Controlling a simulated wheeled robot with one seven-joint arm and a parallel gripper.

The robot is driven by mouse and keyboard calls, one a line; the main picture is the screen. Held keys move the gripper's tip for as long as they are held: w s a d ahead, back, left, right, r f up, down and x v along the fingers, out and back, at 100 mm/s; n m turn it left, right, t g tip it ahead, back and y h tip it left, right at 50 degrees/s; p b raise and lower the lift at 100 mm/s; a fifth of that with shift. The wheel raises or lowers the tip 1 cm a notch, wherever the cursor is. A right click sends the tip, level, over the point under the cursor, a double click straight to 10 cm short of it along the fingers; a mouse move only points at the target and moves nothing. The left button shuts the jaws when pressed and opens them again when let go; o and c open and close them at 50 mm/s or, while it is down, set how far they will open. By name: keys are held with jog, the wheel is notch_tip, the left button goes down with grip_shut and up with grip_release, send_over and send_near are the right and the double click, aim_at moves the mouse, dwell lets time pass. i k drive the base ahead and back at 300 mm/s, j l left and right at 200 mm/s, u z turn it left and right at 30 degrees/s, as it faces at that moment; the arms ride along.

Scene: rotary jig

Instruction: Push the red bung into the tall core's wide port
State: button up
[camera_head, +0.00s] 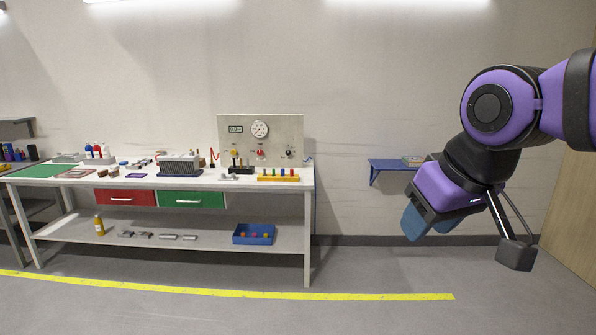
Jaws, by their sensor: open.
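My gripper (430,226) hangs at the right, in front of the bare wall, well away from the workbench (306,186). It is open with nothing between its blue-tipped fingers. A yellow rack (278,178) at the bench's right end holds several small coloured pegs, among them a red peg (274,172) that may be the red bung. At this distance I cannot tell for sure. I cannot make out the tall core or its wide port among the small items on the bench.
An upright panel (286,132) with a dial stands at the bench's back. A grey finned block (181,165) is left of it. A blue bin (254,234) with small coloured balls is on the lower shelf. A blue wall shelf (385,164) is behind my gripper. The front floor is clear.

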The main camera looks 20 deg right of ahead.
aim_at(189, 163)
jog(key=i+l, duration=0.2)
jog(key=i, duration=0.25)
jog(key=i+l+z, duration=0.1)
jog(key=i, duration=0.35)
jog(key=i+l, duration=0.25)
jog(key=i, duration=0.2)
jog(key=i+l+z, duration=0.1)
jog(key=i, duration=0.35)
jog(key=i+l, duration=0.35)
jog(key=i, duration=0.25)
jog(key=i+l, duration=0.3)
jog(key=i, duration=0.25)
jog(key=i+l+u, duration=0.1)
jog(key=i+l, duration=0.25)
jog(key=i, duration=0.25)
jog(key=i+l, duration=0.4)
jog(key=i, duration=0.15)
